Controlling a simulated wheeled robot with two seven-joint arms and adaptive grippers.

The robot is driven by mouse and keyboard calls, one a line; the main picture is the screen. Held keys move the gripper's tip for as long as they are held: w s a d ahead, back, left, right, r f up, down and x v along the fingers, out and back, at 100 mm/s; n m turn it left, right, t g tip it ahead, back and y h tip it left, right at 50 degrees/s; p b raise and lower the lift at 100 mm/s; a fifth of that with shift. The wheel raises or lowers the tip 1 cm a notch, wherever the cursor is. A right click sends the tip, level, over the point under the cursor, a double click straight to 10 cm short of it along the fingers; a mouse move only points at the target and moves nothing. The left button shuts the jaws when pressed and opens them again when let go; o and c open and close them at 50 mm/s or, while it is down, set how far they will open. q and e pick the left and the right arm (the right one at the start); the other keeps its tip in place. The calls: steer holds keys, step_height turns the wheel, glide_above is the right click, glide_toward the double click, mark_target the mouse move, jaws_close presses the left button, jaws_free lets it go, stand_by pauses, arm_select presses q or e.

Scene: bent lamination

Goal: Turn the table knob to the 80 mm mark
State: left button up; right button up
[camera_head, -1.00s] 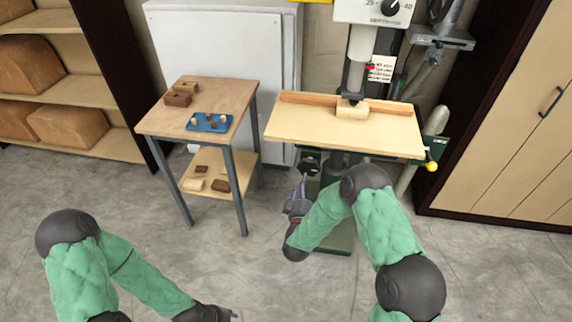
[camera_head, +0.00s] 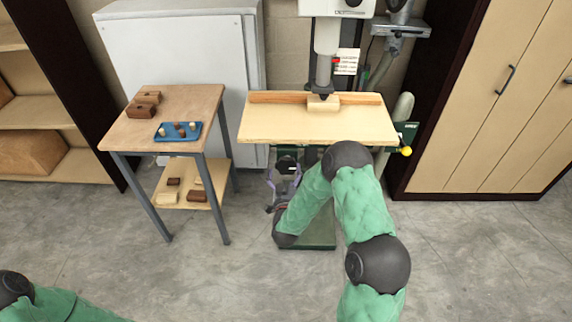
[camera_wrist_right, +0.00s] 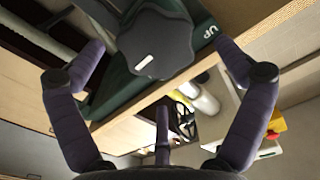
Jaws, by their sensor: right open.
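The table knob (camera_head: 287,163) is a dark lobed knob with a white mark, under the front of the drill press table (camera_head: 320,125). In the right wrist view the knob (camera_wrist_right: 155,42) sits large between the fingers, on a green panel with the letters UP. My right gripper (camera_head: 283,180) is just in front of the knob. Its fingers (camera_wrist_right: 160,50) are open, one on each side of the knob, and I see no clear contact. No 80 mm mark is readable. My left gripper is out of view; only its arm shows at the bottom left.
A small side table (camera_head: 165,105) with a blue tray (camera_head: 179,131) and wood blocks stands to the left. A wood block (camera_head: 323,103) lies against the fence (camera_head: 275,97). The floor in front is clear.

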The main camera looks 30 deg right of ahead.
mark_target(287, 167)
steer(key=shift+b+x, duration=0.5)
steer(key=shift+x, duration=2.6)
steer(key=shift+r, duration=0.1)
steer(key=c, duration=1)
